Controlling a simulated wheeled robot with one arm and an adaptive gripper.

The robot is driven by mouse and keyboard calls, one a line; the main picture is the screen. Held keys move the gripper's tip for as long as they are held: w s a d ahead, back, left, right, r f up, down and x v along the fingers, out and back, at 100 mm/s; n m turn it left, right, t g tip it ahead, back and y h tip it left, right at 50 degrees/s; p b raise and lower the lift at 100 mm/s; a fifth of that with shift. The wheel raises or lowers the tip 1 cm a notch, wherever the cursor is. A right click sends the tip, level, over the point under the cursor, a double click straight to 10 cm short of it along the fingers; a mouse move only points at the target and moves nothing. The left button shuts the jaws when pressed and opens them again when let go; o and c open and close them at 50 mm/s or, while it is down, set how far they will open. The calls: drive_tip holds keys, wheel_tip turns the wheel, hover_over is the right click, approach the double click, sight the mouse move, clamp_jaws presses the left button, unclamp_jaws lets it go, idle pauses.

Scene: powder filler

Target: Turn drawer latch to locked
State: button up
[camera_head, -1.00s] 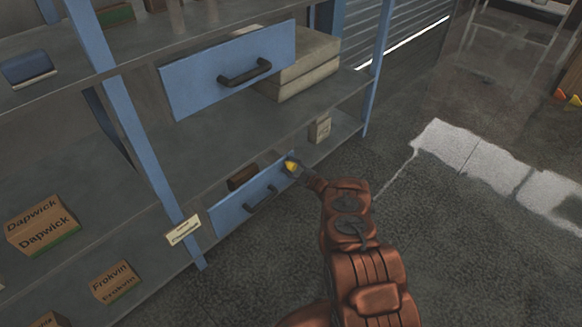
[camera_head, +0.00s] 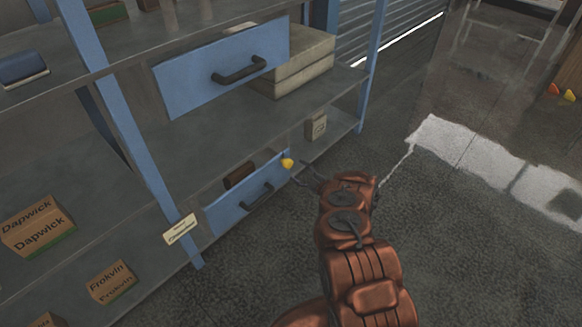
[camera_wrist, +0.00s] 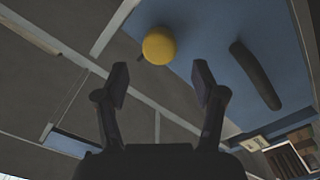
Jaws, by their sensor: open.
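The lower blue drawer (camera_head: 232,205) has a dark handle (camera_head: 256,197) and a yellow round knob (camera_head: 287,163) at its upper right corner, which appears to be the latch. In the wrist view the yellow knob (camera_wrist: 158,46) has a short dark stub at its lower left, and the drawer handle (camera_wrist: 256,76) is to its right. My gripper (camera_head: 303,176) is just right of the knob. In the wrist view my gripper (camera_wrist: 160,78) is open and empty, with the knob beyond and between its fingertips, apparently not touching. Whether the latch is locked cannot be told.
An upper blue drawer (camera_head: 190,83) with a dark handle sticks out above. A brown object (camera_head: 239,174) is behind the lower drawer front. A small carton (camera_head: 316,126) stands on the shelf to the right. The floor (camera_head: 450,240) right of my arm is clear.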

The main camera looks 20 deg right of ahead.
drive_tip(key=shift+v, duration=2.55)
